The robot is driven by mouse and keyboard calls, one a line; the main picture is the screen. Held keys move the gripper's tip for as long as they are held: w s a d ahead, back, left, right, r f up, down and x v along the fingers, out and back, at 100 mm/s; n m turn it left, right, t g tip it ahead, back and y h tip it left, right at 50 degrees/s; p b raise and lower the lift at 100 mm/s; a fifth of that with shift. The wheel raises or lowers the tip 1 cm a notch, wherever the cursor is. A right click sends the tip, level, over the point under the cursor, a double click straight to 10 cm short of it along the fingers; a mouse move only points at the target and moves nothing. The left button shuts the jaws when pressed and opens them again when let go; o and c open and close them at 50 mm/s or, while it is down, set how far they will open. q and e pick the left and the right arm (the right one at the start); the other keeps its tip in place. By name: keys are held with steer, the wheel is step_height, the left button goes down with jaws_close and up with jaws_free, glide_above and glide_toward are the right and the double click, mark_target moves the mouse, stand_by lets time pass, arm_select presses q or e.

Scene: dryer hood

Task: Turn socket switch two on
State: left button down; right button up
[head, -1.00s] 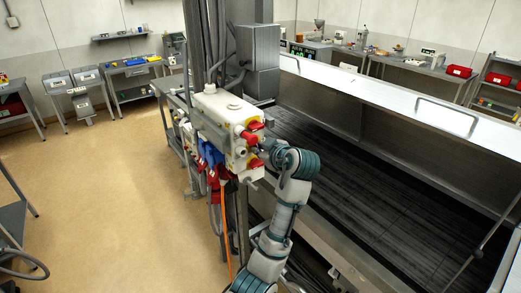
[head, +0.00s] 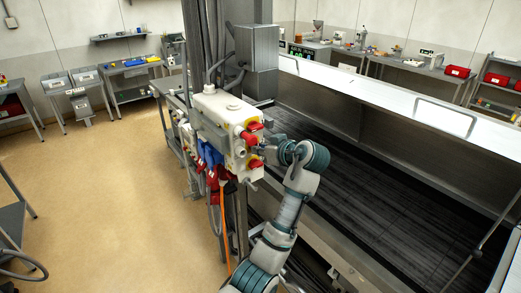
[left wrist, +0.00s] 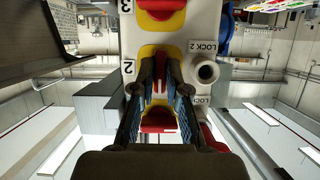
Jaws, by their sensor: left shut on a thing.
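The off-white socket box (head: 219,108) is mounted on the column in the middle of the head view, with red switches on yellow plates on its side. My left gripper (head: 262,153) is at this side. In the left wrist view, my left gripper (left wrist: 160,64) has its two fingers on either side of the red handle of switch two (left wrist: 158,118), by the label 2 (left wrist: 128,67). It is shut on that handle. The fingers partly hide the switch and its yellow plate. Switch three (left wrist: 158,8) is at the top edge of that view. My right gripper is not in view.
Blue and red sockets (head: 211,156) and an orange cable (head: 226,220) hang on the box's left side. The large steel hood (head: 400,105) stands to the right. A round white lock socket (left wrist: 207,72) is beside switch two.

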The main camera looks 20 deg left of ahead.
arm_select(q)
steer(key=c, duration=1.2)
jaws_free()
steer(key=shift+w, duration=0.1)
steer(key=shift+w+d, duration=0.1)
steer(key=v, duration=1.2)
steer(key=shift+w+d+f, duration=0.15)
